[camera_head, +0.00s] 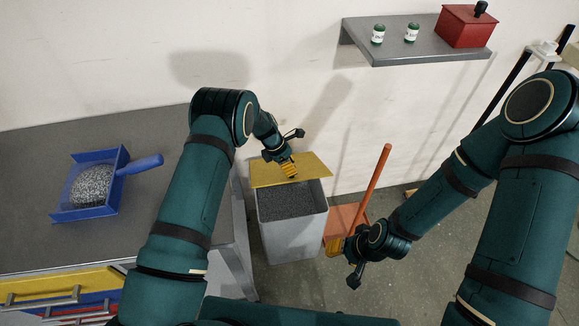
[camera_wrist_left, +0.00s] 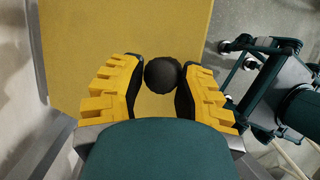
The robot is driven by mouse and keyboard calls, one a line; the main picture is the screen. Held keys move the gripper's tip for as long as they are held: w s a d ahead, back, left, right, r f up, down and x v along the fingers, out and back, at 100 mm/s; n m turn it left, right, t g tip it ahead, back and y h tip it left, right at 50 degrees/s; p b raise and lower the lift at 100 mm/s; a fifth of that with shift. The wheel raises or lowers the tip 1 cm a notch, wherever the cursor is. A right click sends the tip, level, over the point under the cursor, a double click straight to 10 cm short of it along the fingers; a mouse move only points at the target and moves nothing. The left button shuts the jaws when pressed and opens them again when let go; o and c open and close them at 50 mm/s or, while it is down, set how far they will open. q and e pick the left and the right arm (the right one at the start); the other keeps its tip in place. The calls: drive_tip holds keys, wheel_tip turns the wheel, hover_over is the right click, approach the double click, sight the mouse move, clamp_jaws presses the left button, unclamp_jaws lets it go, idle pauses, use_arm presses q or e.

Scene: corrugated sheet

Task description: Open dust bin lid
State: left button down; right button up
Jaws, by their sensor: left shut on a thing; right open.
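The grey dust bin (camera_head: 290,242) stands on the floor beside the workbench, with dark grey granular contents showing inside. Its yellow lid (camera_head: 316,167) is off the front part of the opening and sits toward the back rim. I cannot tell whether it touches the rim. My left gripper (camera_head: 289,168) is over the lid. In the left wrist view, its yellow fingers (camera_wrist_left: 160,90) are shut on the round black knob (camera_wrist_left: 161,75) of the lid. My right gripper (camera_head: 333,246) is open and empty, to the right of the bin.
A blue dustpan (camera_head: 90,212) with grey granules lies on the grey workbench (camera_head: 45,150). A red pan with an orange handle (camera_head: 377,184) stands behind the right gripper. A wall shelf (camera_head: 415,50) holds two small jars and a red box (camera_head: 468,27).

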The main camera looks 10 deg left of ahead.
use_arm(q)
drive_tip(key=c, duration=0.8)
unclamp_jaws()
drive_tip(key=shift+w+d, duration=0.1)
drive_tip(key=shift+w, duration=0.25)
drive_tip(key=shift+o, duration=1.2)
drive_tip(key=shift+w+d+f, duration=0.1)
drive_tip(key=shift+w+f, duration=0.1)
drive_tip(key=shift+s, duration=0.1)
drive_tip(key=shift+s+r, duration=0.1)
drive_tip(key=shift+r, duration=0.05)
drive_tip(key=v, duration=1.2)
